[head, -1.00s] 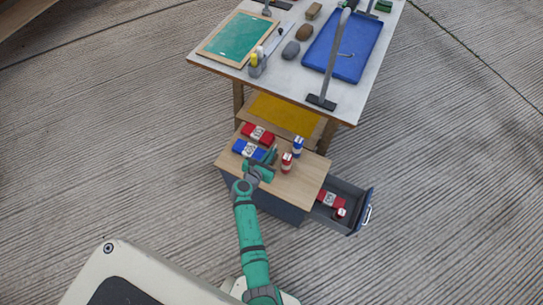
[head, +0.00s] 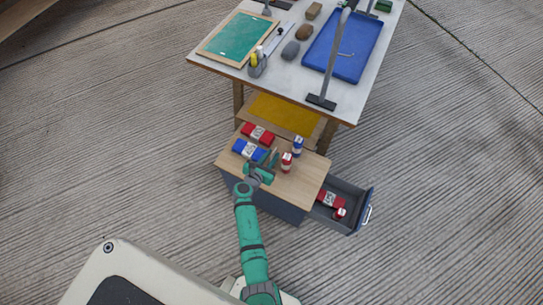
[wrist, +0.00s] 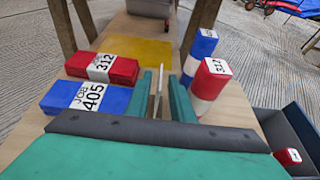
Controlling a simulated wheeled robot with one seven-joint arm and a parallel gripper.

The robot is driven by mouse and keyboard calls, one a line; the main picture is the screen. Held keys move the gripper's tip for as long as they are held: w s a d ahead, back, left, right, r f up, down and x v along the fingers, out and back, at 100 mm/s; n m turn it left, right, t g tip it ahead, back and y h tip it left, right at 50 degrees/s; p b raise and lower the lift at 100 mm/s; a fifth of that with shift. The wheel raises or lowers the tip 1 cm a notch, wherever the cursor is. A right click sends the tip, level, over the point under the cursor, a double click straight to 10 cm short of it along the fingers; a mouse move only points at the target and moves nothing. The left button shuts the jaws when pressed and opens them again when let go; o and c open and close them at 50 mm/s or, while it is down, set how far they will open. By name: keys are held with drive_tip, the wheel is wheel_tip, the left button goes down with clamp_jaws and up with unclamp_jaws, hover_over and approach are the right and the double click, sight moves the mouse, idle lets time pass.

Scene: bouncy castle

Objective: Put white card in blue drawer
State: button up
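A thin white card (wrist: 157,92) stands nearly edge-on between the fingers of my gripper (wrist: 162,98) in the wrist view. The green fingers are apart, one on each side of the card, with a visible gap on the right. In the head view my gripper (head: 266,164) is low over the wooden top of the small cabinet (head: 292,190); I cannot make out the card there. The blue drawer (head: 355,214) is pulled out at the cabinet's right side. It holds a red pack (head: 331,200) and a small red-and-white item (head: 340,213).
A red pack (head: 258,134) and a blue pack (head: 249,151) lie left of my gripper. A taller worktable (head: 284,76) stands behind.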

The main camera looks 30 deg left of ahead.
drive_tip(key=v, duration=1.2)
drive_tip(key=shift+r, duration=0.15)
